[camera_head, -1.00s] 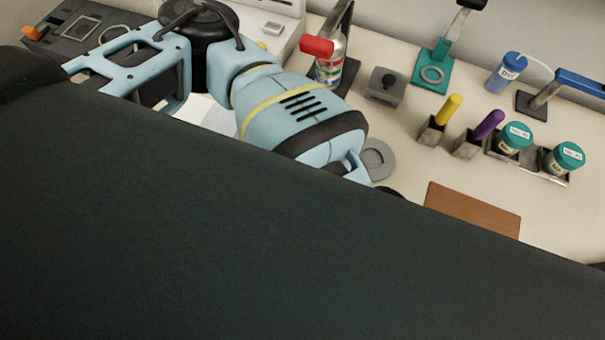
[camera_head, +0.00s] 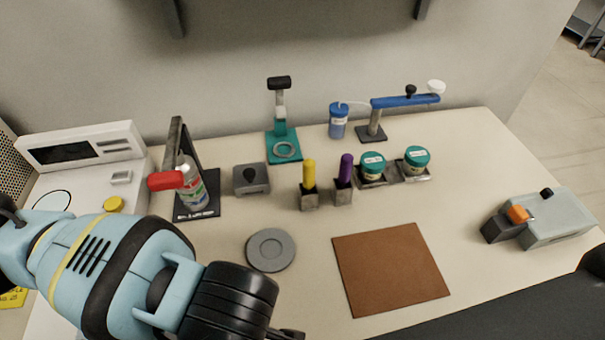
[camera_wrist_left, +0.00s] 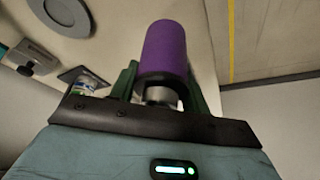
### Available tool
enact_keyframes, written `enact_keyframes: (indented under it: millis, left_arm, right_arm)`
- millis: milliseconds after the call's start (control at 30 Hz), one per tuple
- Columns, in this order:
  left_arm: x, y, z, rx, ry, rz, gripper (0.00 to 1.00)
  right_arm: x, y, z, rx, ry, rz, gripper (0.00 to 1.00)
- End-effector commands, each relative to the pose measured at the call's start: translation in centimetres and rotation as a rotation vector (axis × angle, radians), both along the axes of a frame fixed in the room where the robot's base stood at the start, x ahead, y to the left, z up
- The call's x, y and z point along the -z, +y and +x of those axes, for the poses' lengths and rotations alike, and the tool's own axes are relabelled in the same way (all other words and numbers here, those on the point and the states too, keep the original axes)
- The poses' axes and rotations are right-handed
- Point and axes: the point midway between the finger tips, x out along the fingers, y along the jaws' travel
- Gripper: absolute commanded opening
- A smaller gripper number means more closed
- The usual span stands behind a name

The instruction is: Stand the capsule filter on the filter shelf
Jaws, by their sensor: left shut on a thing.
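In the left wrist view, a purple cylinder (camera_wrist_left: 166,50) with a silver neck stands out between the green fingers of my left gripper (camera_wrist_left: 163,92). The gripper is shut on it; I take it to be the capsule filter. The fingers partly hide its neck. In the head view my left arm comes in from the lower left, and its gripper and the held cylinder are cut off or hidden at the bottom edge. I cannot make out the filter shelf for certain in either view. My right gripper is not in view.
The bench holds a grey disc (camera_head: 271,250), a brown mat (camera_head: 391,268), yellow (camera_head: 309,174) and purple (camera_head: 345,167) sticks in blocks, teal-lidded jars (camera_head: 373,165), a bottle (camera_head: 190,182) on a stand and a grey device (camera_head: 558,218). Grey metal legs (camera_head: 590,38) stand far right.

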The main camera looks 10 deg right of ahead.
Motion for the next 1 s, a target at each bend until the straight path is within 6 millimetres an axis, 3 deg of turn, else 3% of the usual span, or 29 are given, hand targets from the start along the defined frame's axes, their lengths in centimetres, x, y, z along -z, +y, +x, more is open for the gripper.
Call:
enact_keyframes:
  millis: [200, 600, 800, 1000]
  left_arm:
    - [-1.3, 3.0, 4.2, 0.231, -0.004, -0.001, 0.11]
    - [-4.5, 9.5, 10.4, 0.637, -0.003, 0.000, 0.11]
    - [-6.0, 12.1, 12.2, 0.783, -0.003, 0.001, 0.11]
    - [-6.7, 13.1, 12.9, 0.848, -0.001, 0.001, 0.11]
  right_arm:
    - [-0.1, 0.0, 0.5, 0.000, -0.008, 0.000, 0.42]
    - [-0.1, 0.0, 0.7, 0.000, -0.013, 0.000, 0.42]
    - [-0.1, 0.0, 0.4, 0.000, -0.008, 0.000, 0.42]
    - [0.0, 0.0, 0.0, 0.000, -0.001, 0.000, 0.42]
